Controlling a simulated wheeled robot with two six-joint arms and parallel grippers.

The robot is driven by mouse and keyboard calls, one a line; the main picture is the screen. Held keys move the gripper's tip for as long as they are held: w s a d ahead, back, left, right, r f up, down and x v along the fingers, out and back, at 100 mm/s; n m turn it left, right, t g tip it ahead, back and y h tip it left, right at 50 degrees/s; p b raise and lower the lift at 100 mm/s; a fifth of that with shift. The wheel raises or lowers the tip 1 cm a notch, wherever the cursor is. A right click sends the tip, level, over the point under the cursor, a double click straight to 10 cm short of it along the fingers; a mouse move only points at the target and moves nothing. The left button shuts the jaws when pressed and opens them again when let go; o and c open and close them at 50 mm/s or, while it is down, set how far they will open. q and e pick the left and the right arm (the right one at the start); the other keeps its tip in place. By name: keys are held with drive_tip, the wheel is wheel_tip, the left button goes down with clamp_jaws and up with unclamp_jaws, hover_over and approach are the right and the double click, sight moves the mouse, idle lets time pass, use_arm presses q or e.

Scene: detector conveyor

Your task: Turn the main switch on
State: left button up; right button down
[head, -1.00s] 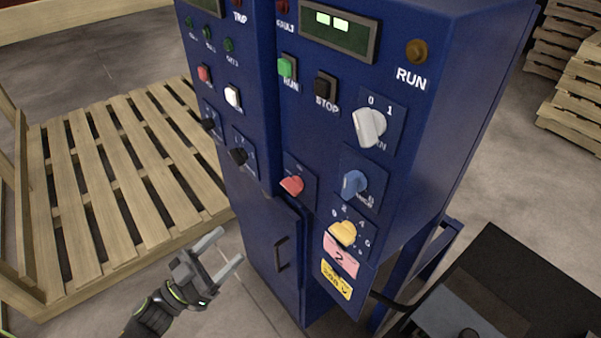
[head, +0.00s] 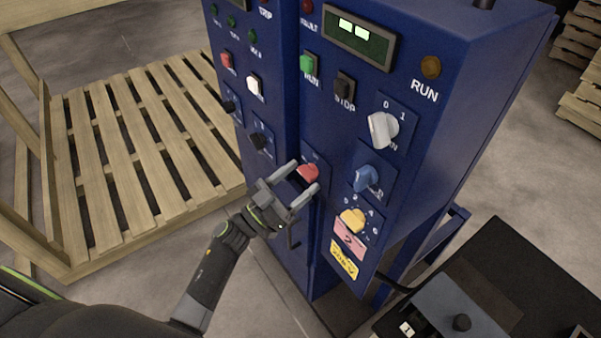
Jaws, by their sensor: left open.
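My left gripper (head: 307,175) is open at the blue control cabinet (head: 455,110). Its two fingers lie on either side of the red rotary knob (head: 309,172) in the picture; I cannot tell whether they touch it. The fingers partly cover the red knob's plate. A white rotary knob (head: 382,130) sits higher and to the right, on a plate marked 0 and 1; its label is partly hidden and ends in N. My right gripper is not in view.
A blue knob (head: 367,179) and a yellow knob (head: 352,220) sit right of the red one. Green (head: 308,63) and black (head: 344,85) buttons are above. A wooden pallet (head: 140,150) lies left, and a dark machine (head: 480,285) stands at lower right.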

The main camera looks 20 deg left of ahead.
use_arm(q)
drive_tip(key=shift+w+d+r, duration=0.2)
drive_tip(key=shift+w+d, duration=0.1)
drive_tip(key=shift+w, duration=0.05)
drive_tip(key=c, duration=1)
